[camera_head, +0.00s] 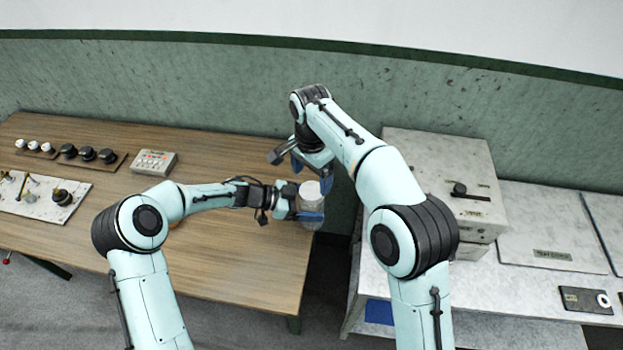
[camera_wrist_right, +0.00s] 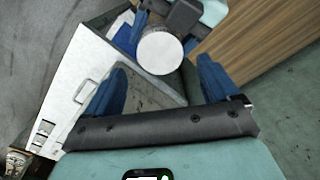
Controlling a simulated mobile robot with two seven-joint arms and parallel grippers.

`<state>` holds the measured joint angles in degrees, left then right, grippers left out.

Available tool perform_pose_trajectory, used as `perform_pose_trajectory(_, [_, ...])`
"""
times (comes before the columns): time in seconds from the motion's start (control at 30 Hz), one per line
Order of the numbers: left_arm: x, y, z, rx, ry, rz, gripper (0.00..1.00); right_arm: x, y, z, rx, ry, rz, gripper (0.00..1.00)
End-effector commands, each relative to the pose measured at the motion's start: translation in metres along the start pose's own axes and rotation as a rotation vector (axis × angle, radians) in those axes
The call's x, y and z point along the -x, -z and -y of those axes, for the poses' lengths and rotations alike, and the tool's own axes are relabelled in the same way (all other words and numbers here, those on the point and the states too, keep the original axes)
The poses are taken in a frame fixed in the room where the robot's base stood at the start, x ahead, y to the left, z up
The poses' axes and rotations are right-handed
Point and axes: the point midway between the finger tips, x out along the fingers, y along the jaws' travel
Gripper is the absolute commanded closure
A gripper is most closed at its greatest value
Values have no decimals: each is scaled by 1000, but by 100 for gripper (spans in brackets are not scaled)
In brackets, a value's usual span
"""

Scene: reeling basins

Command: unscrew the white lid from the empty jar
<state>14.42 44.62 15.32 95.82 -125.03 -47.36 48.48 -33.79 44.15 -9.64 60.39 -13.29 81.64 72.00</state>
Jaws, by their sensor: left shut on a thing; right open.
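The jar (camera_head: 309,212) is a pale, clear cylinder near the right end of the wooden table, with the white lid (camera_head: 310,189) on its top. My left gripper (camera_head: 312,217) is shut on the jar from the left, with its blue fingers around the jar's side. My right gripper (camera_head: 284,154) is open and empty, above and behind the jar. In the right wrist view the round white lid (camera_wrist_right: 160,53) shows from above, beyond and between the open blue fingers of my right gripper (camera_wrist_right: 158,88). The lid hides most of the jar there.
The wooden table (camera_head: 240,250) has free room to the left of the jar. A small grey button box (camera_head: 155,162), black and white knobs and a white panel (camera_head: 45,196) lie further left. A grey box (camera_head: 450,180) stands on the bench at the right, beyond a gap.

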Motion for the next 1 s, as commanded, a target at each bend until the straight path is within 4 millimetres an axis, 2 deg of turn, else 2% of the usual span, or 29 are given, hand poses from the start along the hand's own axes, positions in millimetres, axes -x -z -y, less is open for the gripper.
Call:
perform_pose_trajectory(0.13, [0,0,0,0,0,0,100,21,0,0,-114,4,1,12])
perform_pose_trajectory(0.27, [0,0,0,0,0,0,100,24,0,-1,-164,0,0,12])
perform_pose_trajectory(0.7, [0,0,0,0,0,0,100,-37,0,-1,-165,-2,0,12])
perform_pose_trajectory(0.83, [0,0,0,0,0,0,100,-48,1,-1,-165,-1,0,12])
perform_pose_trajectory(1.0, [0,0,0,0,0,0,100,-52,0,0,-164,1,0,12])
